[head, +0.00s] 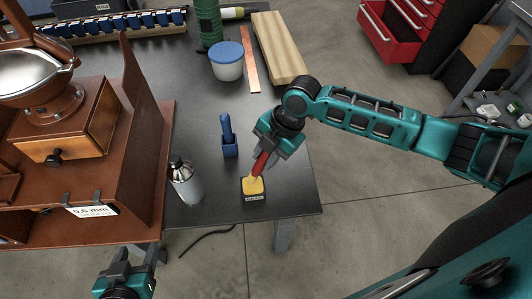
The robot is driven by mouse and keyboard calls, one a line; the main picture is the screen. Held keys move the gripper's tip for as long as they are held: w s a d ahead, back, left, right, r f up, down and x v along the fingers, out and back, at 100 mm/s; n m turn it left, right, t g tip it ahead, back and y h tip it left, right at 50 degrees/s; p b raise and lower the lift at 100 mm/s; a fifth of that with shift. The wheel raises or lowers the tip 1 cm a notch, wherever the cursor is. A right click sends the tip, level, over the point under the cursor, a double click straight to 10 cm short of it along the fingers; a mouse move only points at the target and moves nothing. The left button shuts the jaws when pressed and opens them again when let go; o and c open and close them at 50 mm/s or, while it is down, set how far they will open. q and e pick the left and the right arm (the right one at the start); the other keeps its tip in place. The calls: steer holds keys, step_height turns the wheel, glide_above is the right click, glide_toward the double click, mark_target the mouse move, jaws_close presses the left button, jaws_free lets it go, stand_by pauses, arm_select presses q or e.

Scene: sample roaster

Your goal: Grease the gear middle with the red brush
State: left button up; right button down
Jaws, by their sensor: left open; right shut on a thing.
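My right gripper (268,152) is shut on the red brush (261,164) above the front part of the dark table. The brush is tilted, with its lower end at the yellow grease in a small dark labelled tub (254,197). I cannot tell whether the bristles touch the grease. My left gripper (128,270) is at the bottom left edge, partly cut off, below the brown roaster, open, with nothing seen in it. The gear middle cannot be made out in this view.
A blue-handled tool stands in a blue holder (230,151) behind the tub. A grey bottle (185,181) stands left of it. The brown roaster (140,150) fills the left side. A blue-lidded tub (227,62) and wooden board (277,48) are further back.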

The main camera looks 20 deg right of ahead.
steer(key=shift+r, duration=2.2)
step_height(320, 180, up, 2)
steer(key=m+t, duration=0.1)
steer(key=m, duration=0.2)
steer(key=shift+w+r+m+h, duration=0.1)
steer(key=shift+m+h, duration=0.2)
steer(key=r+m, duration=0.1)
steer(key=m, duration=0.1)
steer(key=r+m+t+h, duration=0.1)
steer(key=m, duration=0.1)
steer(key=shift+w+d+r, duration=0.1)
steer(key=shift+d+r, duration=0.1)
steer(key=d+r+m+h, duration=0.3)
steer(key=r+m, duration=0.6)
steer(key=m, duration=0.7)
steer(key=shift+m+h, duration=0.3)
steer(key=shift+h, duration=0.8)
steer(key=shift+w+r, duration=0.1)
